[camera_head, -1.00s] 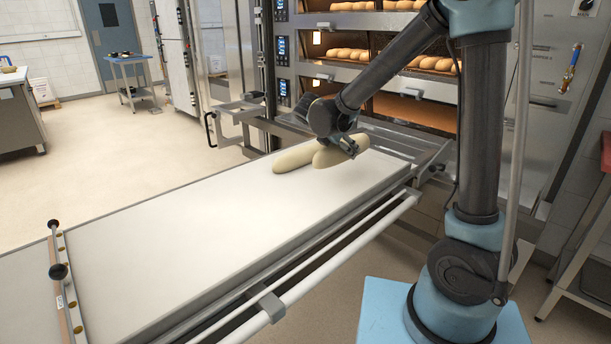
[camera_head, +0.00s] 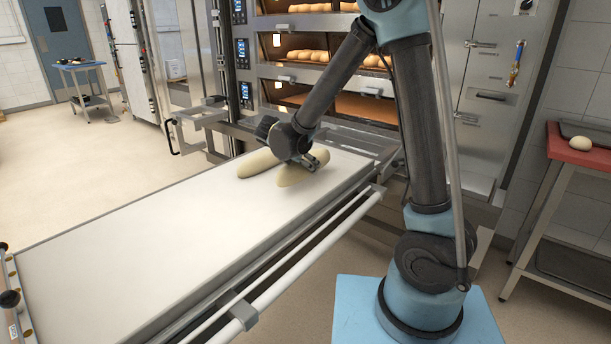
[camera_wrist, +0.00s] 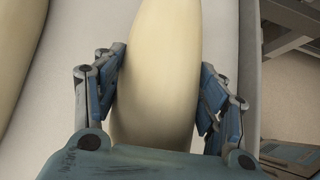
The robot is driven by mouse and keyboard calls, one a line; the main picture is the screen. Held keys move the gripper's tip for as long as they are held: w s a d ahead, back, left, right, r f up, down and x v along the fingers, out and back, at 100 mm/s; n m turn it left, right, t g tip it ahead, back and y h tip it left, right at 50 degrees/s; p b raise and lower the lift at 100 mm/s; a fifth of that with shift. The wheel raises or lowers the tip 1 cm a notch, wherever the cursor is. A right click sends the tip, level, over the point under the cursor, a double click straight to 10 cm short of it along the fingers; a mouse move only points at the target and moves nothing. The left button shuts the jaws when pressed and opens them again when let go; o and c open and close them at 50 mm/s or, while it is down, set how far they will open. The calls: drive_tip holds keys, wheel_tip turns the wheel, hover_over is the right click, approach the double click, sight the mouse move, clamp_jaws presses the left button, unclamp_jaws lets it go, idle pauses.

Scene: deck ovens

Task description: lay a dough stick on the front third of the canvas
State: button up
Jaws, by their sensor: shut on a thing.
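The canvas (camera_head: 150,245) is a long white belt running from the lower left toward the ovens. A pale dough stick (camera_head: 255,165) lies on it near the oven end; its edge also shows at the left of the wrist view (camera_wrist: 20,40). My gripper (camera_head: 312,162) is shut on a second dough stick (camera_head: 292,178), to the right of the first. In the wrist view the fingers (camera_wrist: 165,80) press both sides of this held stick (camera_wrist: 165,40), which points away from me. It is low over the canvas; I cannot tell whether it touches. The two sticks lie roughly side by side.
Deck ovens with baked loaves (camera_head: 300,56) stand behind the canvas. A metal rail (camera_head: 300,255) runs along the canvas's right side. The near part of the canvas is clear.

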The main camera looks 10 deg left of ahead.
drive_tip(key=shift+f, duration=2.05)
drive_tip(key=o, duration=1.4)
